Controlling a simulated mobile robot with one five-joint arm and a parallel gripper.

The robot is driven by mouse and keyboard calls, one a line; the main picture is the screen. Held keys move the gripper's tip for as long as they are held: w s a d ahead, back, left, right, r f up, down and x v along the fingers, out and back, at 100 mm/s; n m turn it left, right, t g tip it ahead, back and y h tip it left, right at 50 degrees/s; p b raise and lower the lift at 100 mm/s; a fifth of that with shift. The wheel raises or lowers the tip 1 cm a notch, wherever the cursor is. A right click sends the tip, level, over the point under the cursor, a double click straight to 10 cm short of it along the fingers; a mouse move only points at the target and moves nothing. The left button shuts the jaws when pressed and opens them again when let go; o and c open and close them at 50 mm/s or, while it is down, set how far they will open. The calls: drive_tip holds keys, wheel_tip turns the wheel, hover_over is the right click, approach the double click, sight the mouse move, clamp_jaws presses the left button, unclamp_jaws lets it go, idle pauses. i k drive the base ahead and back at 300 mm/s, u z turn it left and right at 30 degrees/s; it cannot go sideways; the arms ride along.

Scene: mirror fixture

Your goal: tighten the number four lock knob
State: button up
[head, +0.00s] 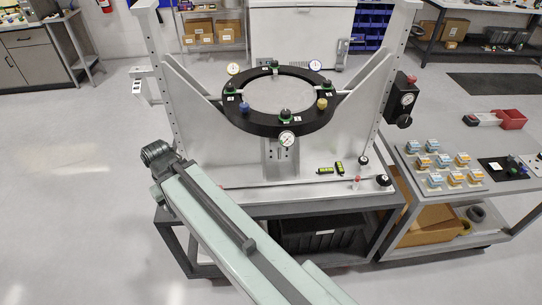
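A black ring (277,129) stands in the grey mirror fixture, around a pale round mirror (279,95). Several small knobs sit on the ring: green-based ones at the left (230,88), top (275,65), right (326,84) and bottom (284,122), a blue one (244,107) at lower left and a yellow one (322,103) at lower right. Small white labels lie beside them; I cannot read which is number four. My arm comes from the bottom right; its dark end, my gripper (158,153), is left of the ring, apart from it. Its fingers cannot be made out.
Dial gauges (287,138) surround the ring. Grey upright plates (190,100) flank it. A cart (505,188) with several small boxes stands at right. The floor (75,185) at left is clear.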

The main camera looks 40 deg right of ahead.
sight(383, 181)
drive_tip(key=u, duration=0.55)
drive_tip(key=k, duration=1.25)
drive_tip(key=z, duration=1.3)
